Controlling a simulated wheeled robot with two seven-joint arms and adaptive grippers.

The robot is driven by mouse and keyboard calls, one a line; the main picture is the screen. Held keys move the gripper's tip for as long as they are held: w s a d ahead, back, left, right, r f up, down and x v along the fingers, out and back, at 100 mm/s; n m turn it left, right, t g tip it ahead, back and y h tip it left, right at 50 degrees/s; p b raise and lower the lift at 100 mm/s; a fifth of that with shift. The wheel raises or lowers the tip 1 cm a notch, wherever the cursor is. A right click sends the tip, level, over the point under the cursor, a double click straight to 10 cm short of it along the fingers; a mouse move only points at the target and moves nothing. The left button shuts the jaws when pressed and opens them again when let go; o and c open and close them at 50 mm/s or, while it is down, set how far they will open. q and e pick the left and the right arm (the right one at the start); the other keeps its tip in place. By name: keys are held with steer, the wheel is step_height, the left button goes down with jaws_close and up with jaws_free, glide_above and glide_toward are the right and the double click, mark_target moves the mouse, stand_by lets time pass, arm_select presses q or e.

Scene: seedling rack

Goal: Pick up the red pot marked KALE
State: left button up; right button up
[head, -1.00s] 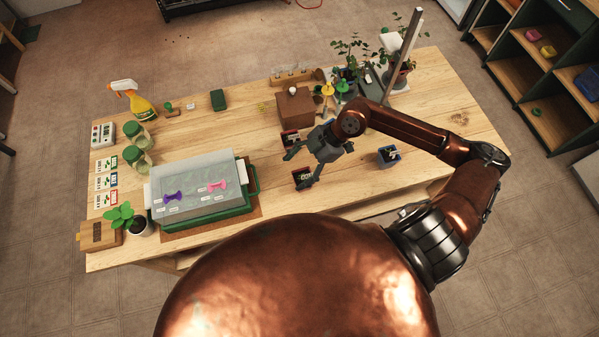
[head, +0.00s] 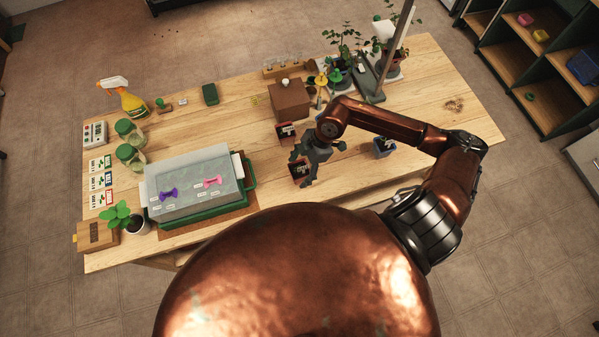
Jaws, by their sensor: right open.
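Two small dark pots with red sides stand on the wooden table: a nearer red pot (head: 299,172) and a farther red pot (head: 286,131). Both carry pale labels too small to read, so I cannot tell which says KALE. A blue pot (head: 383,148) stands to the right. My right gripper (head: 302,168) is open at the nearer red pot, with its fingers reaching to either side of it. I cannot tell whether they touch it. The gripper partly hides that pot. My left gripper is not in view.
A green tray with a clear cover (head: 195,183) stands left of the gripper. A brown box (head: 289,99) is behind the farther red pot. Plants (head: 345,47) and an upright post (head: 397,45) stand at the back right. The table's right end is clear.

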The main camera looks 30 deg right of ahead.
mark_target(295, 171)
steer(key=shift+c, duration=0.4)
steer(key=c, duration=1.3)
steer(key=shift+r, duration=0.1)
steer(key=shift+r, duration=0.4)
step_height(295, 171, up, 2)
steer(key=shift+r, duration=0.15)
steer(key=s+d+r, duration=0.1)
steer(key=s+r, duration=0.2)
steer(key=s, duration=0.1)
steer(key=s+d+r+p, duration=0.1)
steer(key=s+r, duration=0.2)
steer(key=s, duration=0.1)
steer(key=s+d+r, duration=0.2)
steer(key=s+r, duration=0.1)
steer(key=s, duration=0.2)
steer(key=shift+s+d+r+p, duration=0.1)
steer(key=shift+r+p, duration=0.3)
